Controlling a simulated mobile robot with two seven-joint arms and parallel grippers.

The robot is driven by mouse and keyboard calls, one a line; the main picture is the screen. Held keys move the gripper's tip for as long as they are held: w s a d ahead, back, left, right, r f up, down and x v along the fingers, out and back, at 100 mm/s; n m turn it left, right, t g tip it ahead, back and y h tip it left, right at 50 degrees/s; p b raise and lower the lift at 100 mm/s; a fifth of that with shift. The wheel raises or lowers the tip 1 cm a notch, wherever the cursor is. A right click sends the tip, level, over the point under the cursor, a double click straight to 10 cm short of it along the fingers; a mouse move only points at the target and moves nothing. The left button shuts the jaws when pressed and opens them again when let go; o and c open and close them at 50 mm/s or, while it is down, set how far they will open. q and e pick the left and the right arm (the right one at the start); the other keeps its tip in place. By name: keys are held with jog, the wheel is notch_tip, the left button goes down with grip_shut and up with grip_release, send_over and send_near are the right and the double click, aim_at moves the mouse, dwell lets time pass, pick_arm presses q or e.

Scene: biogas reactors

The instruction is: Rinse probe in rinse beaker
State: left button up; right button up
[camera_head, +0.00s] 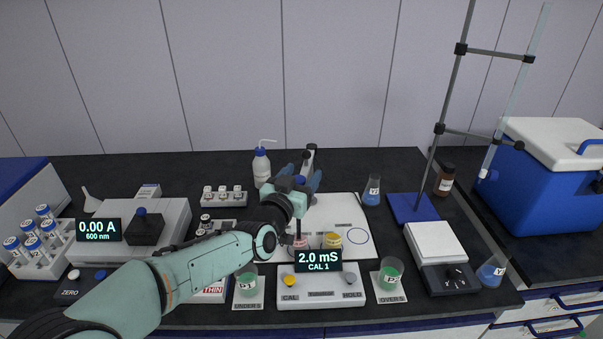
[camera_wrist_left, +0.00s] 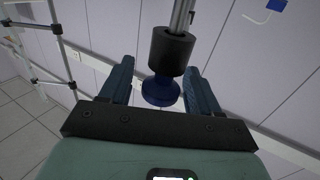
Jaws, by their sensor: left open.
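My left gripper (camera_head: 299,178) is over the middle of the bench, with its dark blue fingers apart. In the left wrist view, the fingers (camera_wrist_left: 160,88) are open on either side of a black cylinder with a blue round end (camera_wrist_left: 162,90) and a metal rod behind it; this may be the probe or its holder. I cannot tell whether the fingers touch it. A conical glass with blue liquid (camera_head: 372,191) stands right of the gripper, and another blue-liquid glass (camera_head: 491,271) is at the front right. I cannot tell which is the rinse beaker. My right gripper is out of view.
The meter (camera_head: 320,283) reads 2.0 mS, CAL 1. Green beakers (camera_head: 246,283) and (camera_head: 391,274) flank it. Pink (camera_head: 300,243) and yellow (camera_head: 332,241) jars stand on a white mat (camera_head: 350,215). A wash bottle (camera_head: 261,167) is behind; a tall stand (camera_head: 447,120) is right.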

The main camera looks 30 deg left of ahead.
pick_arm(q)
jog(key=shift+w, duration=0.35)
